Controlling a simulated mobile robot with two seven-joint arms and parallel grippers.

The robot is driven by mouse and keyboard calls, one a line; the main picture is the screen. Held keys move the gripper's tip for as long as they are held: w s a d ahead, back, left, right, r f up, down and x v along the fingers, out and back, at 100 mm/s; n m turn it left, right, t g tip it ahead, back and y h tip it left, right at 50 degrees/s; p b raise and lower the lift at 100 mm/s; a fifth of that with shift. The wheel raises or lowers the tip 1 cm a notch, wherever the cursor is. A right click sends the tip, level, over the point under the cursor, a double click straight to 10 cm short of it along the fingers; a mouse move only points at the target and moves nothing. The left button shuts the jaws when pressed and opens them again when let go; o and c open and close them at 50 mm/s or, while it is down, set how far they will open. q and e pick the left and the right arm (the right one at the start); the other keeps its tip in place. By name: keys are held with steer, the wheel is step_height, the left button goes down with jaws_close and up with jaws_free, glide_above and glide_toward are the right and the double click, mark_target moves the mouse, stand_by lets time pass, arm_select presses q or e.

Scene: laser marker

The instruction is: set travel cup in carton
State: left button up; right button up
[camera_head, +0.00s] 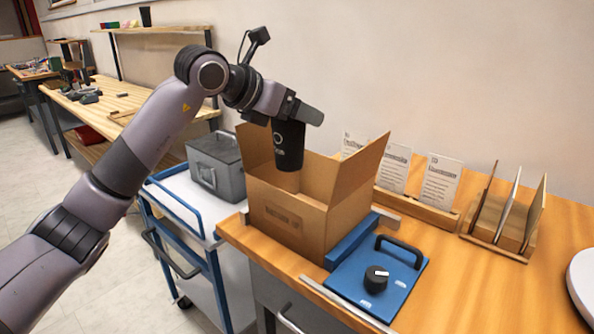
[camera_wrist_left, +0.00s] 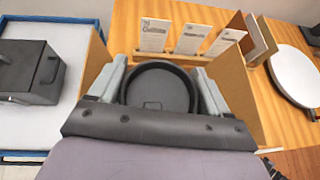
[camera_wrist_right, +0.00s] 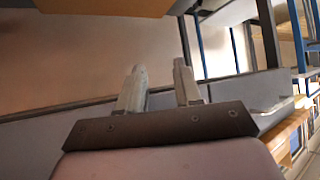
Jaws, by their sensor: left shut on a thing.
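The travel cup (camera_head: 288,147) is black with a small pale mark and hangs upright over the open carton. My left gripper (camera_head: 287,115) is shut on it near its top. In the left wrist view the round black lid of the cup (camera_wrist_left: 159,88) sits between the two fingers. The carton (camera_head: 290,217) is brown cardboard with raised flaps and stands on the wooden table. The cup's bottom is at about the height of the carton's opening in the head view; the carton's inside is mostly hidden. My right gripper (camera_wrist_right: 160,88) shows only in its own wrist view, its fingers apart and empty.
A blue plate with a black knob and handle (camera_head: 376,278) lies in front of the carton. A grey box (camera_head: 215,165) stands on a blue-framed cart (camera_head: 180,196) at left. Standing cards (camera_head: 440,182) and a wooden rack (camera_head: 505,225) are behind and right.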

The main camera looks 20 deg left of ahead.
mark_target(295, 170)
arm_select(q)
step_height(295, 170, down, 6)
steer(key=shift+f, duration=0.1)
step_height(295, 170, down, 5)
steer(key=shift+r, duration=0.1)
steer(key=shift+f+b, duration=0.45)
steer(key=shift+b, duration=0.1)
steer(key=shift+f, duration=0.2)
steer(key=o, duration=0.7)
steer(key=shift+c, duration=0.2)
